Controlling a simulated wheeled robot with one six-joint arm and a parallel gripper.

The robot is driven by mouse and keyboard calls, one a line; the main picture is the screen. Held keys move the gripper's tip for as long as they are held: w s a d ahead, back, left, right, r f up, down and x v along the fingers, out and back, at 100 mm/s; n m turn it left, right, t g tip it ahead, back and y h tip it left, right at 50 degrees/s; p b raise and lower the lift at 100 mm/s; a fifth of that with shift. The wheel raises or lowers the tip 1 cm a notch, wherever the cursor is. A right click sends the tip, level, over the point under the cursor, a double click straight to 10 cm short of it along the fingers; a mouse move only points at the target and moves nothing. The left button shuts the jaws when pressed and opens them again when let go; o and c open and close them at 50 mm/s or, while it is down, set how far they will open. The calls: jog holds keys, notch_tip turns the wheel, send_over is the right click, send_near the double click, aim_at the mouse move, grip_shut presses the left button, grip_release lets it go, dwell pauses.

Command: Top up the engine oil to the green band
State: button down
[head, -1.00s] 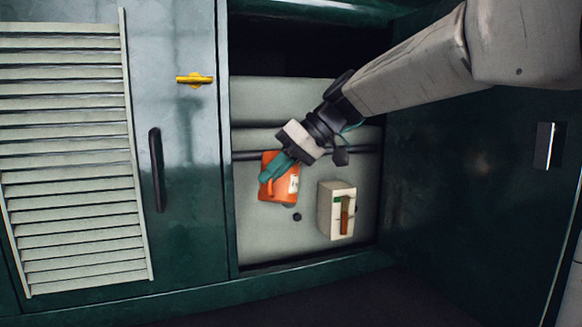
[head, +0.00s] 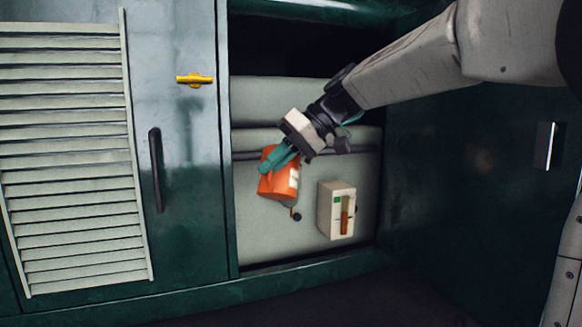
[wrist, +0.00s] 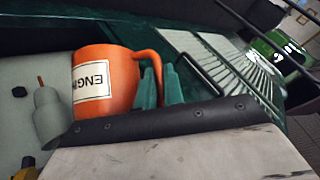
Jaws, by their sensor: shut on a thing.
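An orange jug (head: 276,186) with a white label is in the open cabinet, tilted. In the wrist view the jug (wrist: 118,68) shows its label, partly reading "ENGI", and its handle. My gripper (head: 281,160) has its teal fingers shut on the jug's handle; in the wrist view the fingers (wrist: 160,88) close around it. A pale box gauge (head: 326,208) with a green mark and a reddish-brown column in its slot is right of the jug. A small dark round fitting (head: 296,216) lies just below the jug's lower right edge. Whether oil flows cannot be seen.
The cabinet opening is framed by dark green panels. A louvred door (head: 70,150) with a black handle (head: 156,170) and a yellow latch (head: 195,79) is on the left. A dark pipe (head: 355,151) crosses behind the jug. A grey bottle-shaped part (wrist: 49,118) shows in the wrist view.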

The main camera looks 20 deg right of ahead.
jog(key=shift+r, duration=0.1)
dwell(0.4)
jog(key=shift+w+r, duration=0.15)
jog(key=shift+r, duration=0.65)
jog(key=shift+d+r+g, duration=0.1)
jog(key=shift+r+g, duration=0.05)
jog(key=shift+g, duration=0.15)
jog(key=shift+w+d+r+m+g+y, duration=0.1)
jog(key=shift+w+r+m+g+y, duration=0.1)
jog(key=shift+r+m+g+y, duration=0.4)
jog(key=shift+r+t, duration=0.1)
jog(key=shift+t, duration=0.2)
dwell(0.5)
dwell(0.6)
jog(key=shift+w+d+r, duration=0.15)
jog(key=shift+w+r, duration=0.05)
jog(key=shift+r, duration=0.6)
jog(key=shift+w+r, duration=0.1)
jog(key=shift+r, duration=0.05)
dwell(0.9)
